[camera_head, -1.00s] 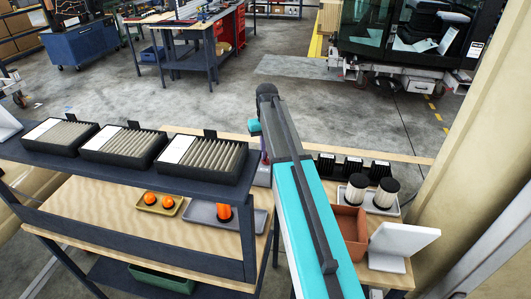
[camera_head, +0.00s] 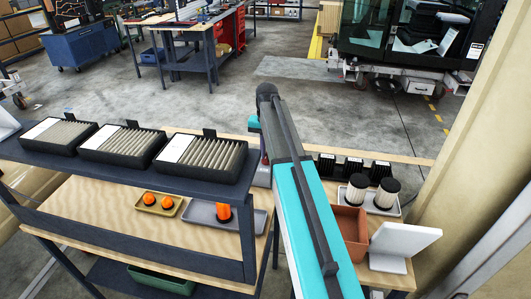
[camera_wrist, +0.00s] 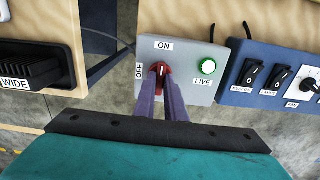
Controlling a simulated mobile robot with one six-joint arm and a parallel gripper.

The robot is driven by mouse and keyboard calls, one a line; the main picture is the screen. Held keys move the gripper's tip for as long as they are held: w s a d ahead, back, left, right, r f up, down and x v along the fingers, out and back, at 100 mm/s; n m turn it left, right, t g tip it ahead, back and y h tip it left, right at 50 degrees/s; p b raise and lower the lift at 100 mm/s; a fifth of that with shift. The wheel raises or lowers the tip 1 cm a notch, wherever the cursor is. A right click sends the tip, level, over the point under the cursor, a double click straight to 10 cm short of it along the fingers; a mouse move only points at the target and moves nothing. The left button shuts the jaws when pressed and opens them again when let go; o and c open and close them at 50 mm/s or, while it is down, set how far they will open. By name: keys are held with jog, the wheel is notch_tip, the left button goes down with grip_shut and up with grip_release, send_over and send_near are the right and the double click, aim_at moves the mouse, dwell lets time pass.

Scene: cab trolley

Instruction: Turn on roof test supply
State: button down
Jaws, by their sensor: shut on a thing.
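In the wrist view a grey switch box (camera_wrist: 200,84) carries a red rotary knob (camera_wrist: 160,68). The label OFF is at the knob's left and ON is above it. The knob's pale mark looks upright, towards ON. A round lamp (camera_wrist: 208,67) labelled LIVE, right of the knob, shows bright green. My gripper (camera_wrist: 160,80) is shut on the red knob, with its two fingers on either side of it. The fingers hide the knob's lower part. In the head view my arm hides the box and the knob.
A blue panel (camera_wrist: 268,98) with black rocker switches and a dial is right of the box. A black part labelled WIDE (camera_wrist: 30,66) is at the left. The head view shows filter trays (camera_head: 208,180) on a shelf and a brown bin (camera_head: 351,238) beside my arm.

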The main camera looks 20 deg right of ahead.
jog(key=shift+a, duration=0.1)
jog(key=c, duration=1.8)
grip_release()
jog(key=shift+r, duration=0.2)
jog(key=shift+r+p, duration=3.65)
jog(key=shift+r, duration=3.05)
